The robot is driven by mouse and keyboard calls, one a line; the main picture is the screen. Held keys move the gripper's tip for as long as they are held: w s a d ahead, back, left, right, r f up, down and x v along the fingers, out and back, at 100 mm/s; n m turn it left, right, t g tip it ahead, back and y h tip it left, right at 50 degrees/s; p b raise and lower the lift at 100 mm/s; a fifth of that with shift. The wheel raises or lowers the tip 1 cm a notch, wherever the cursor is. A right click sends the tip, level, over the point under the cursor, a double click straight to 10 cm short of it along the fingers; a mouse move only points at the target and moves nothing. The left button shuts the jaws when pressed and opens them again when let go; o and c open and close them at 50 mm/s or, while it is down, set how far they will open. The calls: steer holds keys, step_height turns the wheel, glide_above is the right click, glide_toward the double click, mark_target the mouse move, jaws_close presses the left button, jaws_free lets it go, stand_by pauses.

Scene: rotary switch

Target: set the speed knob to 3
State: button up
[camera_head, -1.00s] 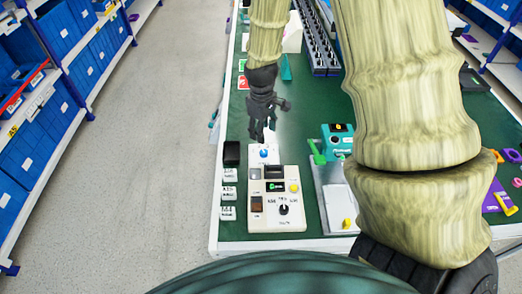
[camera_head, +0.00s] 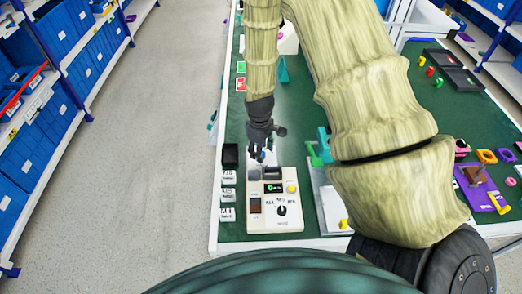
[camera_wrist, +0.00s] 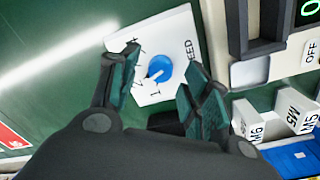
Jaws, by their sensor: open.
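The speed knob is a round blue knob (camera_wrist: 160,68) on a white plate (camera_wrist: 178,43) printed with SPEED and several digits. A white mark on the knob points to the lower left in the wrist view; which digit it meets is hard to read. In the head view my gripper (camera_head: 258,156) points down at the plate and mostly hides the knob. In the wrist view my gripper (camera_wrist: 162,70) is open, with one finger on each side of the knob. I cannot tell whether the fingers touch it.
A cream control box (camera_head: 278,226) with a black dial, a yellow button and a green display stands just in front of the plate. A teal device (camera_head: 324,145) stands to the right.

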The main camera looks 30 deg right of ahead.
steer(key=shift+f, duration=0.6)
steer(key=c, duration=1)
steer(key=shift+c, duration=0.2)
steer(key=m, duration=0.3)
steer(key=shift+w+m, duration=0.1)
steer(key=shift+m, duration=0.3)
steer(key=shift+d+m+p, duration=0.1)
steer(key=shift+m+p, duration=0.25)
steer(key=shift+m, duration=1.55)
steer(key=shift+w, duration=0.1)
